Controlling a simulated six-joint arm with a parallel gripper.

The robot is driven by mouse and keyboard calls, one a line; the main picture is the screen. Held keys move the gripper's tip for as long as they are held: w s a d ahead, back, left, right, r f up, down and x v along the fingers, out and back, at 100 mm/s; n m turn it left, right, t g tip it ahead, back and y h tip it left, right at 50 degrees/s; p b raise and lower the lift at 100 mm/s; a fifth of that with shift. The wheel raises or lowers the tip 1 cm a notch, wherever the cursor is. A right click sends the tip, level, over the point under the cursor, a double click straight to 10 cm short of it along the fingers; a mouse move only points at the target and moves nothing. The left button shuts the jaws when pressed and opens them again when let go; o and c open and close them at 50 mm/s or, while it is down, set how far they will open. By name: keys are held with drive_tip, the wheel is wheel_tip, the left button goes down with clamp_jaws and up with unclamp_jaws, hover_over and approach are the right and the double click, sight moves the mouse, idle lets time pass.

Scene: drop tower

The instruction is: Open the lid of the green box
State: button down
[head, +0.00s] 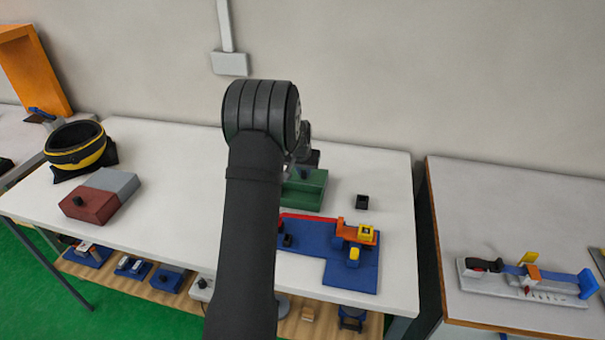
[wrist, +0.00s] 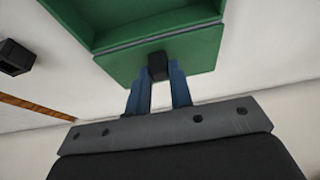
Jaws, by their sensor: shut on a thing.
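The green box (head: 308,197) stands on the white table, partly hidden behind my arm in the head view. In the wrist view, the green lid (wrist: 200,52) is a flat panel with a black knob (wrist: 158,66). Beyond the lid's edge, a recessed green part of the box (wrist: 150,14) with raised walls shows; its far side is cut off. My gripper (wrist: 158,78) has its two blue fingers on either side of the knob and is shut on it. In the head view, my gripper (head: 304,160) is over the box, mostly hidden by my wrist.
A small black block (head: 362,202) lies right of the box. A blue base (head: 350,274) with red, orange and yellow parts lies in front. The wall is behind.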

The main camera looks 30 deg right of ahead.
drive_tip(key=c, duration=1.3)
unclamp_jaws()
drive_tip(key=v, duration=1.7)
drive_tip(key=shift+a+r, duration=0.1)
drive_tip(key=shift+r, duration=0.1)
drive_tip(key=shift+f, duration=0.15)
drive_tip(key=x, duration=1.7)
